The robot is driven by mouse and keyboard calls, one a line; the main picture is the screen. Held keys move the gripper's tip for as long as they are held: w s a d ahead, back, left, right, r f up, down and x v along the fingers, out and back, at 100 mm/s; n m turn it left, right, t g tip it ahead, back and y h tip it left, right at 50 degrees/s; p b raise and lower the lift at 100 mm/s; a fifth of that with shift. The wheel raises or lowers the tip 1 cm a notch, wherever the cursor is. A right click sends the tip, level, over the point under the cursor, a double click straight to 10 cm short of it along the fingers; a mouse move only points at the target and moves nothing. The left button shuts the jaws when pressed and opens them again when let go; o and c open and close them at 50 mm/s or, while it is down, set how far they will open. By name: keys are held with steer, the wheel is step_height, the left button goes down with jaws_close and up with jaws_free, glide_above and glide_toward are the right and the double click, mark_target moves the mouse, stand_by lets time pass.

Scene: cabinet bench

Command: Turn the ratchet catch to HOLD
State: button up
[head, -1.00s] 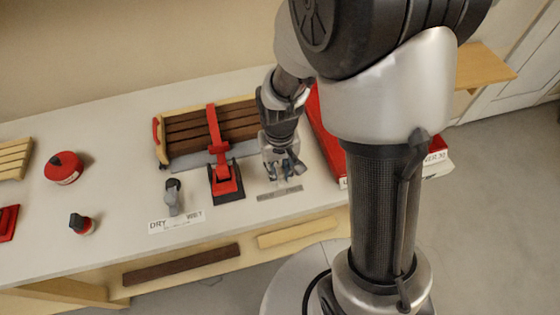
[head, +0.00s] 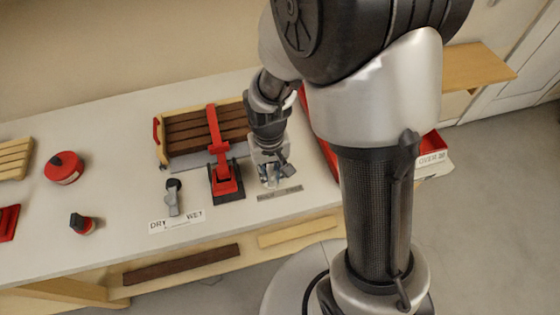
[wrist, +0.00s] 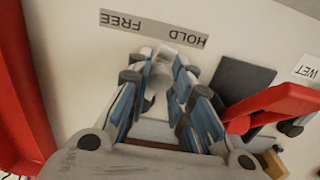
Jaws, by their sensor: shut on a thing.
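The ratchet catch (wrist: 158,75) is a pale grey lever, seen in the wrist view between my gripper's fingers. Its end lies near the middle of the grey FREE / HOLD strip (wrist: 154,28), which reads upside down there. The strip also shows in the head view (head: 280,193), just in front of my gripper (head: 270,182). My gripper (wrist: 158,65) points down at the bench and is shut on the catch. Its fingers and palm hide most of the catch, so I cannot tell its exact angle.
A red clamp on a black base (head: 226,185) stands close to the left of my gripper. A grey lever (head: 173,197) with a DRY / WET label is farther left. A slatted wooden piece (head: 190,132) lies behind. A red tray edge (wrist: 22,95) is close on the other side.

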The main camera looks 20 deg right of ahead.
steer(key=shift+a, duration=0.1)
steer(key=shift+w+a, duration=0.4)
steer(key=shift+a, duration=0.35)
steer(key=shift+w+a, duration=0.15)
steer(key=shift+a, duration=0.15)
stand_by(0.4)
steer(key=o, duration=0.8)
step_height(320, 180, up, 9)
steer(key=p, duration=0.7)
steer(key=shift+p, duration=0.3)
